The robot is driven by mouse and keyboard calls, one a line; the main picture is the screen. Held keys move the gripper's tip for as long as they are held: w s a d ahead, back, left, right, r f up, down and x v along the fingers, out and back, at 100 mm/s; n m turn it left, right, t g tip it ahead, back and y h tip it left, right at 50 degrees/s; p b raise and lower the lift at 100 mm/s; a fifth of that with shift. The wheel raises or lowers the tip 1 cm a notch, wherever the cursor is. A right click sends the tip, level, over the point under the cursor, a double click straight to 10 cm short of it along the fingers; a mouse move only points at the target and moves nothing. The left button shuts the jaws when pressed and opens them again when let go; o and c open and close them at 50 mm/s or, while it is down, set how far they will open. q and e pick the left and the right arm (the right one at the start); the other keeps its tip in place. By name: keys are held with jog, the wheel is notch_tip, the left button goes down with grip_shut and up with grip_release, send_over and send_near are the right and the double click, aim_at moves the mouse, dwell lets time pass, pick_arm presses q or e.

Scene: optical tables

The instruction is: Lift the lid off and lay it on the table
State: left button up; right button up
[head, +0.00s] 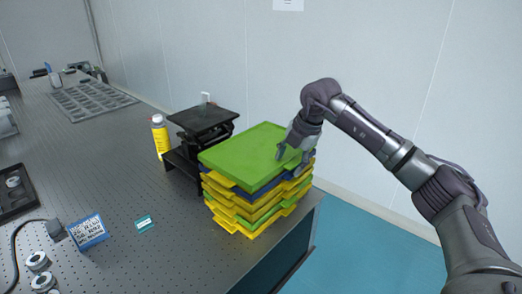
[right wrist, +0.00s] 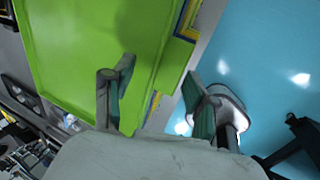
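A flat green lid (head: 245,152) lies on top of a stack of yellow, blue and green trays (head: 243,212) at the table's right end. My right gripper (head: 289,163) is at the lid's right edge with its fingers apart. In the right wrist view, one finger of the gripper (right wrist: 155,88) overlaps the green lid (right wrist: 90,50) and the other is past its edge, over the blue floor. I cannot tell whether either finger touches the lid. My left gripper is not in view.
The perforated table (head: 110,180) has bare room left of the stack. A black lifting stand (head: 203,125) and a yellow bottle (head: 160,137) stand close behind the stack. A blue-white box (head: 88,231) and small label (head: 144,223) lie nearer the front.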

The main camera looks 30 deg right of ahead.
jog(key=shift+s, duration=0.1)
grip_shut()
